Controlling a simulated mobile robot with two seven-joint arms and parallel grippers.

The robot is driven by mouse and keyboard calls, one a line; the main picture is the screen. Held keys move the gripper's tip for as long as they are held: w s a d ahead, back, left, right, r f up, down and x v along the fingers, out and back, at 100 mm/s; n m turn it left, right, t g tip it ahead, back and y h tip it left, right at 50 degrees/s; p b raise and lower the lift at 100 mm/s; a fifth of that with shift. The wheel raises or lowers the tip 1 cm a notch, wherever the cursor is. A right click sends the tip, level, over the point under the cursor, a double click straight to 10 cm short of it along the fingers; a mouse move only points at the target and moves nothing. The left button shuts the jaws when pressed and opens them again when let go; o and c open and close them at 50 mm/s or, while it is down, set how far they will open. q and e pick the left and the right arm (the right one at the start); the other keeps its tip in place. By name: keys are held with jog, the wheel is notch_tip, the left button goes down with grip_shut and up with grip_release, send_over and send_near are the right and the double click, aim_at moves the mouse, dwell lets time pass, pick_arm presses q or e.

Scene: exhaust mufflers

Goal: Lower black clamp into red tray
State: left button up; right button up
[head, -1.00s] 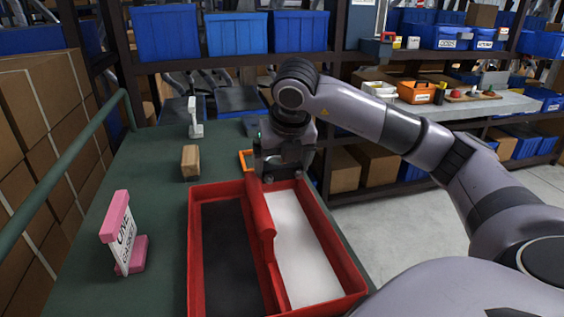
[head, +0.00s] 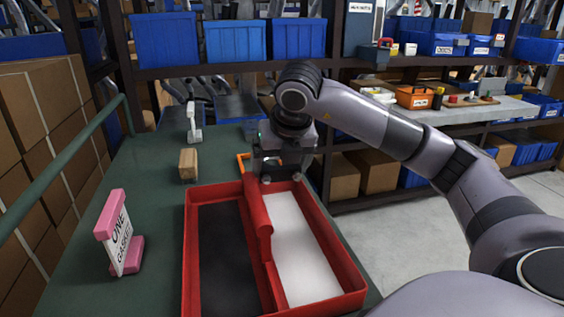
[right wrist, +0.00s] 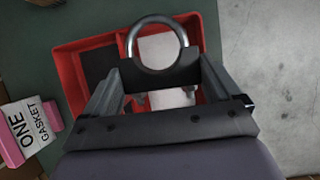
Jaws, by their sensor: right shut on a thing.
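My right gripper (right wrist: 163,76) is shut on the black clamp (right wrist: 160,74), a dark block with a grey metal ring standing out from it. In the head view the right gripper (head: 283,172) is over the far end of the red tray (head: 356,283), and the clamp can hardly be made out there. In the right wrist view the clamp shows in front of the red tray (right wrist: 66,75); I cannot tell its exact height above it. The tray has a dark-floored left compartment and a white-floored right one, split by a red divider (head: 258,220). My left gripper is out of view.
The tray stands on a green bench (head: 150,200). A pink-and-white gasket sign (head: 118,238) stands left of it. A wooden block (head: 188,165), an orange item (head: 243,162) and a white stand (head: 193,125) are beyond. Shelves with blue bins (head: 237,40) stand behind.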

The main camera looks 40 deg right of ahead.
aim_at(279, 170)
jog(key=f, duration=0.2)
jog(key=f+g, duration=0.1)
jog(key=shift+s+a+f, duration=0.1)
jog(key=shift+s+a, duration=0.15)
jog(key=shift+s, duration=0.15)
jog(key=shift+w+d+f, duration=0.15)
jog(key=shift+w+f, duration=0.25)
jog(key=shift+w, duration=0.25)
jog(key=o, duration=0.9)
jog(key=shift+s+r, duration=0.1)
jog(key=shift+r, duration=0.15)
jog(key=shift+c, duration=0.2)
jog(key=shift+p+v, duration=0.55)
jog(key=shift+v, duration=3.2)
jog(key=shift+s, duration=0.1)
